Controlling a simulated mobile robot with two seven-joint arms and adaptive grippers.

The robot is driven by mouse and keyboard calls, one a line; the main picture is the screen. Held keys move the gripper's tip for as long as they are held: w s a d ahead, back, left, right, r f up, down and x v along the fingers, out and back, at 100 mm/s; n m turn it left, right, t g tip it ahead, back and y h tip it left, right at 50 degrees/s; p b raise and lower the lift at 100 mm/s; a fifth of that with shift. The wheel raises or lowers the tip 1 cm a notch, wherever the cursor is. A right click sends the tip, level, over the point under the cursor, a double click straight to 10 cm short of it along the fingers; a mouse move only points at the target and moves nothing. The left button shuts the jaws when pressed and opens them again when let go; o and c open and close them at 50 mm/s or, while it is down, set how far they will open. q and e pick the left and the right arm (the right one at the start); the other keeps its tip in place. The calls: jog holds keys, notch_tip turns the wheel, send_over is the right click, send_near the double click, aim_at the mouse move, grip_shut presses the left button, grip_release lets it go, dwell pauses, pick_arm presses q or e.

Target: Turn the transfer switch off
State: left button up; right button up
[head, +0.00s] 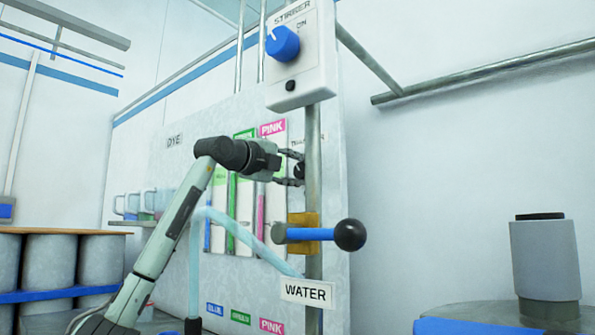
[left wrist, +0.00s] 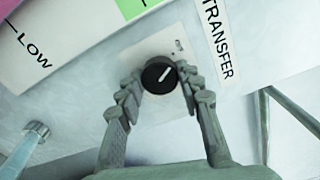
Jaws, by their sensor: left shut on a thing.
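The transfer switch is a small round black knob (left wrist: 158,75) with a white pointer line, set on a pale plate (left wrist: 160,45) beside a "TRANSFER" label (left wrist: 217,40). In the left wrist view its pointer slants toward the upper right. In the head view the knob (head: 299,170) shows partly at the panel's right edge. My left gripper (head: 292,167) reaches it from the left. In the left wrist view its two fingers (left wrist: 159,88) stand on either side of the knob and are shut on it. My right gripper is in neither view.
A stirrer box (head: 300,70) with a blue knob hangs above on a vertical pipe. Below are a lever with a black ball (head: 349,235) and a "WATER" sign (head: 306,292). Cups (head: 145,203) stand on a shelf at left. A grey cylinder (head: 545,260) stands at right.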

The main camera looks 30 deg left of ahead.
pick_arm(q)
jog(key=o, duration=1.1)
jog(key=shift+o, duration=0.2)
jog(key=s+a, duration=0.1)
jog(key=s, duration=1.1)
